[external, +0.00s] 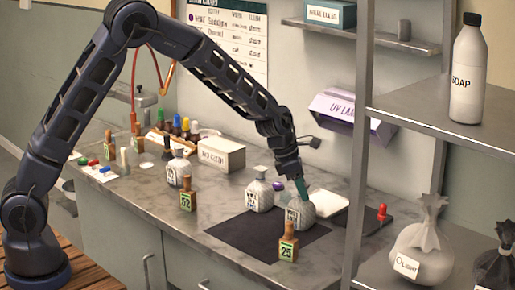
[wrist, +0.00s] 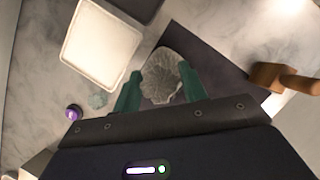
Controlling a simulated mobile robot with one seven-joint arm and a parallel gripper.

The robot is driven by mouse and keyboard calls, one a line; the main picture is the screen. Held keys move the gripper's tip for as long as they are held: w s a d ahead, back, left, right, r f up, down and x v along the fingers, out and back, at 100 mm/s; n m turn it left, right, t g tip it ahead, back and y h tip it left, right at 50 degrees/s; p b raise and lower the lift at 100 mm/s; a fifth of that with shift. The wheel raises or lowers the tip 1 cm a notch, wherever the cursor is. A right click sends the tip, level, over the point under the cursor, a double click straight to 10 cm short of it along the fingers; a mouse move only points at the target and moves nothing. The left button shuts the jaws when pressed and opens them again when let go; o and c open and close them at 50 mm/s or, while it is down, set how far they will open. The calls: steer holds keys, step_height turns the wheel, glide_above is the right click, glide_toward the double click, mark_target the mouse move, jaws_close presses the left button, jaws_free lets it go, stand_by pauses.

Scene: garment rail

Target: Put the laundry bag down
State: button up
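A pale grey laundry bag (external: 301,212) with a label stands upright on the dark mat (external: 240,232), appearing to rest on it. My gripper (external: 300,187) points down at its top, with green fingers overlapping the bag there. In the wrist view the bag (wrist: 163,68) lies between the two green fingers (wrist: 160,88), which stand apart on either side of it. Whether both fingers press on it cannot be made out. A similar bag (external: 259,196) stands just left of it.
A wooden stamp marked 25 (external: 288,243) stands in front of the bag and shows in the wrist view (wrist: 275,77). A white pad (wrist: 100,40) and a purple item (wrist: 73,113) are close by. Another bag (external: 178,171) stands left. Shelving (external: 360,150) rises at right.

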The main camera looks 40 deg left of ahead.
steer(key=s+a+r+m, duration=0.3)
steer(key=s+a+r, duration=0.3)
steer(key=r, duration=0.4)
steer(key=s+a+r+m, duration=0.3)
steer(key=s+a+r, duration=0.35)
steer(key=r, duration=0.35)
steer(key=s+a+r+m, duration=0.5)
steer(key=s+a+m, duration=0.35)
steer(key=s, duration=0.25)
steer(key=s+a+m+y, duration=0.1)
steer(key=s+a+m, duration=0.2)
steer(key=s, duration=0.4)
steer(key=s+a+m+t+y, duration=0.1)
steer(key=s+a+m, duration=0.2)
steer(key=s+m, duration=0.2)
steer(key=s+a+m+y, duration=0.1)
steer(key=s+a+m, duration=0.3)
steer(key=s, duration=0.7)
steer(key=shift+f, duration=0.4)
steer(key=shift+o, duration=0.5)
